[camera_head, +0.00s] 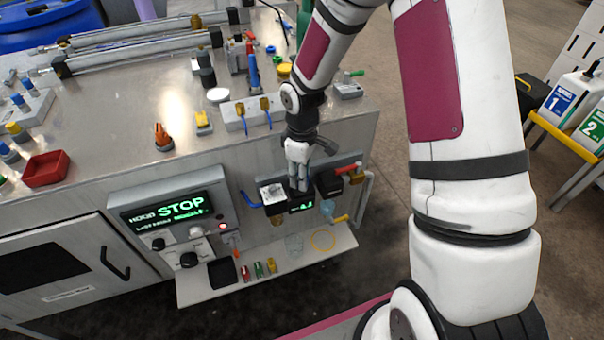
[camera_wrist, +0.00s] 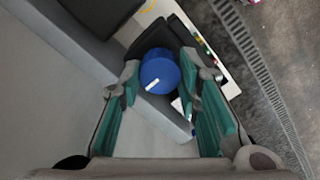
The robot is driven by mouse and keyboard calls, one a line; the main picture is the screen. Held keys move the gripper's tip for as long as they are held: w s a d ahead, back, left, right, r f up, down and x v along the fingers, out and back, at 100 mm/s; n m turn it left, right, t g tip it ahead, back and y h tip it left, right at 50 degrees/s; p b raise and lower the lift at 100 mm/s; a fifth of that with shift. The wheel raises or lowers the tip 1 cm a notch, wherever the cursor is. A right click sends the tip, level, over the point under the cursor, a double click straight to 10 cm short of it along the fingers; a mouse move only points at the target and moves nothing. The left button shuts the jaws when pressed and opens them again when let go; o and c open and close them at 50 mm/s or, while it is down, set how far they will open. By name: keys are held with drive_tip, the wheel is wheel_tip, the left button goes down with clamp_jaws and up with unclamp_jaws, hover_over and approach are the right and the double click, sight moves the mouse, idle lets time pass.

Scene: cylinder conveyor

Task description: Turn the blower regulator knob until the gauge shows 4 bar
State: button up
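In the head view my gripper (camera_head: 298,185) points down at the regulator unit on the bench front and hides the knob. A small gauge display (camera_head: 302,207) with green digits sits just below; the digits are too small to read surely.
A control box (camera_head: 172,217) with a green STOP display is left of the regulator. A shelf (camera_head: 200,292) below holds small coloured parts. A black block (camera_head: 328,183) with a red handle (camera_head: 348,168) and yellow fittings sits close at the right of my gripper.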

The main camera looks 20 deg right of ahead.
drive_tip(key=o, duration=0.4)
wheel_tip(320, 180, up, 12)
idle(0.5)
idle(0.3)
